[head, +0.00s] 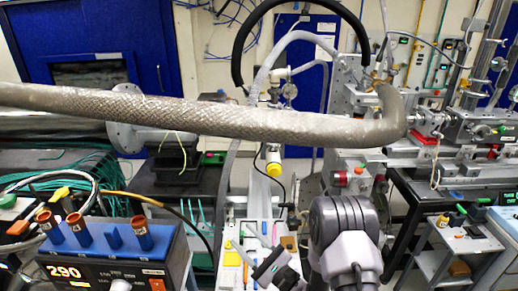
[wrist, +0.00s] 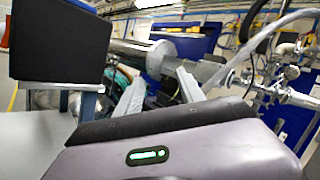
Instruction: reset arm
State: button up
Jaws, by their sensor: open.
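My gripper (wrist: 158,84) shows in the wrist view with its two pale grey fingers spread apart. The space between the fingertips is empty. In the head view my arm (head: 345,240) rises at the bottom, right of centre, with its dark grey joint and lighter link. Grey and black parts to its left, low in the picture, appear to be my gripper end, over a bench with small items. Its fingertips are not clear there. No object is held.
A braided metal hose (head: 230,118) crosses the head view above my arm. A control box reading 290 (head: 105,270) stands at lower left, with coloured plugs. Beamline equipment (head: 470,130) fills the right. A black box (wrist: 62,45) is close at the wrist view's upper left.

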jog(key=s+a+r+n+g+b, duration=0.3)
jog(key=s+r+n+g, duration=0.1)
jog(key=s+n+g, duration=0.4)
jog(key=s+a+r+n+g+b, duration=0.3)
jog(key=s+a+r+n+g, duration=0.15)
jog(key=s+g, duration=0.5)
jog(key=s+d+f+n+t+h+b, duration=0.1)
jog(key=s+d+f+n+h+b, duration=0.15)
jog(key=s+d, duration=0.2)
jog(key=s+d+f+n+t+h+b, duration=0.1)
jog(key=s+d+f+h+b, duration=0.1)
jog(key=s+d+f+h, duration=0.3)
jog(key=d+t+h+b, duration=0.3)
jog(key=d+t+h, duration=0.3)
jog(key=d, duration=0.5)
jog(key=shift+s+d+t, duration=0.4)
jog(key=shift+t, duration=0.15)
